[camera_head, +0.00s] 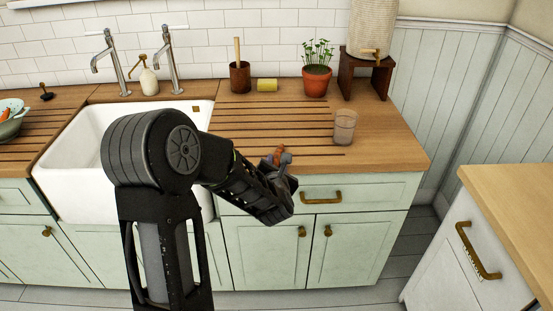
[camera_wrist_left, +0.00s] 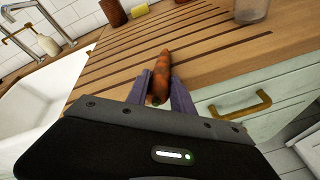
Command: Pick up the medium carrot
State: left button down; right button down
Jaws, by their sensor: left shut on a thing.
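The orange carrot (camera_wrist_left: 161,72) is between the two fingers of my left gripper (camera_wrist_left: 161,88) in the left wrist view. The gripper is shut on it, with the thicker end toward the wrist and the rest pointing away over the grooved wooden counter. In the head view the carrot (camera_head: 278,152) is a small orange piece at the tip of my left gripper (camera_head: 280,160), near the counter's front edge. I cannot tell whether the carrot touches the counter. My right gripper is not in view.
A glass (camera_head: 345,127) stands on the counter (camera_head: 385,150), right of the gripper. A potted plant (camera_head: 316,82), a yellow cylinder (camera_head: 267,86) and a brown pot (camera_head: 240,77) stand behind. The white sink (camera_head: 75,140) lies left. A drawer handle (camera_head: 321,197) is below the front edge.

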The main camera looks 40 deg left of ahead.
pick_arm(q)
jog(key=shift+r, duration=0.1)
notch_tip(320, 180, up, 10)
jog(key=shift+f, duration=0.1)
dwell(0.4)
jog(key=shift+a, duration=0.1)
dwell(0.5)
